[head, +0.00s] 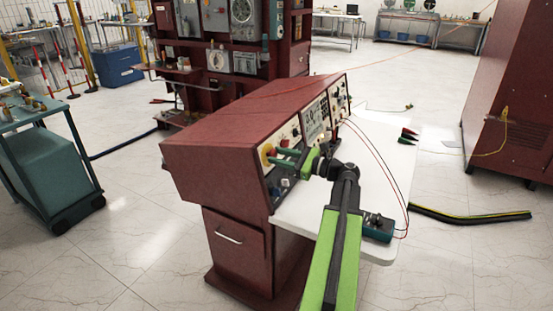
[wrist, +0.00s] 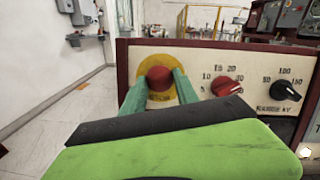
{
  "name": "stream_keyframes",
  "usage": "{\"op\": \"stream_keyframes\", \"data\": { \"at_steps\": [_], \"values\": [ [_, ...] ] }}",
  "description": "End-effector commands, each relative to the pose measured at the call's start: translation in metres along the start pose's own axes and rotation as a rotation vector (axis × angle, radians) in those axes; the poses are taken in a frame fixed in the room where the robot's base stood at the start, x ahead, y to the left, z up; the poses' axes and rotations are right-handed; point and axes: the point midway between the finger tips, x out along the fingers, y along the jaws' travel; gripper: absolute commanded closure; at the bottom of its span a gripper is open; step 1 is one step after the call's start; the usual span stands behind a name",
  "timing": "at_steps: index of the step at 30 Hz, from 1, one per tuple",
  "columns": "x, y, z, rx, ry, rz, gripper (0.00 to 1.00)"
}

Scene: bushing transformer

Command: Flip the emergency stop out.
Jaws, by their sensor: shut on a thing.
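The emergency stop is a red mushroom button (wrist: 160,78) on a yellow round plate (wrist: 143,100), at the left end of the console's cream panel in the wrist view. My gripper (wrist: 161,84) has its two green fingers on either side of the red button, shut on it. In the head view my gripper (head: 276,157) reaches the near end of the sloped panel, and the yellow plate (head: 266,156) shows beside the fingers. The button itself is mostly hidden there. My green and black forearm covers the lower part of the wrist view.
A red knob (wrist: 226,86) and a black knob (wrist: 286,90) sit right of the button. The dark red console (head: 225,135) has a white worktop (head: 375,165) with a small teal device (head: 378,228) and thin wires. A teal cart (head: 45,165) stands at left; the floor between is clear.

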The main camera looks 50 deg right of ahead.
Motion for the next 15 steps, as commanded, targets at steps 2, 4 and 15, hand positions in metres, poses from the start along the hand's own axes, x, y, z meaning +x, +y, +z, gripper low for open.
{"op": "stream_keyframes", "data": {
  "at_steps": [2,4,15],
  "values": [
    [0.0,0.003,-0.001,-0.001,0.004,0.007,1.0],
    [0.0,0.003,-0.001,-0.001,0.004,0.008,1.0],
    [-0.011,0.003,0.002,-0.001,0.006,0.006,1.0]
  ]
}}
